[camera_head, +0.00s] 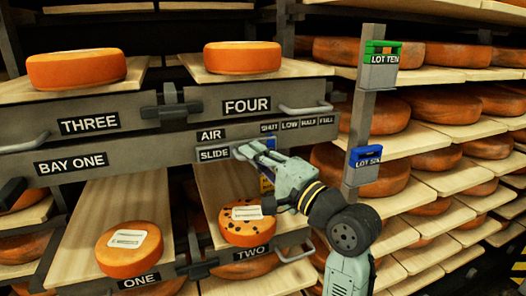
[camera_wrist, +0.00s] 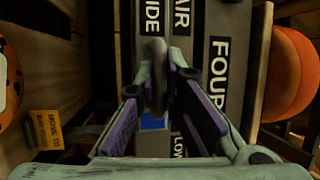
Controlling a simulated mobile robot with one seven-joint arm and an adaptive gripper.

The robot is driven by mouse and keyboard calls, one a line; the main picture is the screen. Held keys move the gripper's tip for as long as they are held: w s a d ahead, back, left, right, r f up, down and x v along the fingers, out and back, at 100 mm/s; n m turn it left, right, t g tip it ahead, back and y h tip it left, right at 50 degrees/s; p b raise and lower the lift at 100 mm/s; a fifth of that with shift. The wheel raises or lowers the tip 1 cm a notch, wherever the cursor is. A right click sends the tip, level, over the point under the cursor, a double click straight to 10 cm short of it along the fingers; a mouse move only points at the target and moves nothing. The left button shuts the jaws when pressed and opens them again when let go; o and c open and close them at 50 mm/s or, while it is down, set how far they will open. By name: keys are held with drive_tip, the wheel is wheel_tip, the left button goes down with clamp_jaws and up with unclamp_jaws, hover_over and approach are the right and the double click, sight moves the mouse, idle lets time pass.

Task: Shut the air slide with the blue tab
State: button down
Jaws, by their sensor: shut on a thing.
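The air slide is on the grey front rail of bay one, beside the SLIDE label (camera_head: 214,154) and under a row of marks, SHUT, LOW, HALF and FULL (camera_head: 326,120). My gripper (camera_head: 245,152) is at the rail just right of that label. In the wrist view my gripper (camera_wrist: 156,88) is shut on a grey upright piece, the slide's handle (camera_wrist: 154,48). The blue tab (camera_wrist: 152,122) shows between my fingers, partly covered; it also shows as a small blue patch in the head view (camera_head: 271,143), below the SHUT mark. Its exact alignment cannot be told.
Wheels three (camera_head: 72,69) and four (camera_head: 242,57) sit above the rail, wheels one (camera_head: 129,250) and two (camera_head: 247,226) below. A yellow card (camera_wrist: 47,130) hangs near my fingers. A post (camera_head: 359,130) with green (camera_head: 380,48) and blue (camera_head: 365,155) lot tags stands right.

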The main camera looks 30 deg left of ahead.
drive_tip(key=shift+s+a, duration=0.15)
drive_tip(key=shift+s, duration=0.05)
drive_tip(key=c, duration=2)
unclamp_jaws()
drive_tip(key=shift+c, duration=0.2)
drive_tip(key=o, duration=0.4)
drive_tip(key=shift+c, duration=0.2)
drive_tip(key=v, duration=1.2)
